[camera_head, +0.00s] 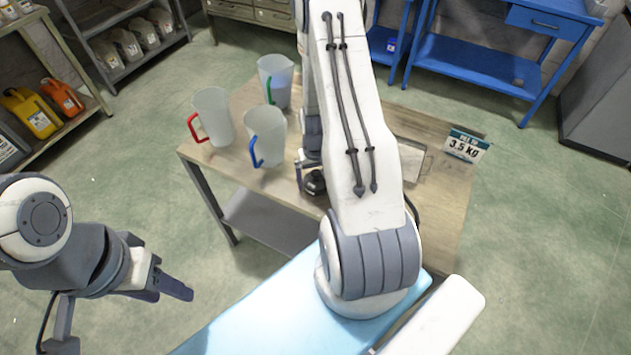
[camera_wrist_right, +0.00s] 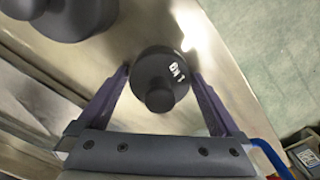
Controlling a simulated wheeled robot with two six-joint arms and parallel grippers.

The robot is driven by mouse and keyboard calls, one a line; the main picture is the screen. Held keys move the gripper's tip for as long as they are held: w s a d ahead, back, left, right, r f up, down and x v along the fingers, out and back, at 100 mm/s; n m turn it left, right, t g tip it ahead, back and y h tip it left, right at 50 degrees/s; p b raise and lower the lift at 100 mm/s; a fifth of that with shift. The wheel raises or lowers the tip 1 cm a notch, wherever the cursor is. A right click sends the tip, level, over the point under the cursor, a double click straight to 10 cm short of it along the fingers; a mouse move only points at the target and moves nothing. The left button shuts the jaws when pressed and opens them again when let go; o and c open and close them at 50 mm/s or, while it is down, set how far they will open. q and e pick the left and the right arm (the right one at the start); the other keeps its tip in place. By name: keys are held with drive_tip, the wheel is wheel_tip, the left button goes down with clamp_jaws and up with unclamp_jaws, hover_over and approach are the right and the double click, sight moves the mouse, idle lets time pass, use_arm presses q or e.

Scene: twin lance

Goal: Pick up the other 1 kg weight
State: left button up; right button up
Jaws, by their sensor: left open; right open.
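A small dark round weight marked 1 KG (camera_wrist_right: 150,72), with a knob on top, stands between the fingers of my right gripper (camera_wrist_right: 160,74) in the right wrist view. The fingers are open on both sides of it; I cannot tell whether they touch it. In the head view a dark weight (camera_head: 315,183) shows at the table's near edge, beside my right gripper (camera_head: 308,172), partly hidden by my arm. A bigger dark weight (camera_wrist_right: 80,14) is cut off at the wrist view's top left. My left gripper (camera_head: 176,289) is open and empty, off the table at lower left.
On the wooden table (camera_head: 440,215) stand jugs with red (camera_head: 213,115), blue (camera_head: 265,135) and green (camera_head: 275,78) handles, left of my right arm. A 3.5 kg sign (camera_head: 465,146) stands at the right. A metal plate (camera_head: 413,162) is partly hidden by my arm.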

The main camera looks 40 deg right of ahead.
drive_tip(key=c, duration=1.5)
drive_tip(key=shift+r, duration=0.1)
clamp_jaws()
drive_tip(key=shift+r, duration=0.1)
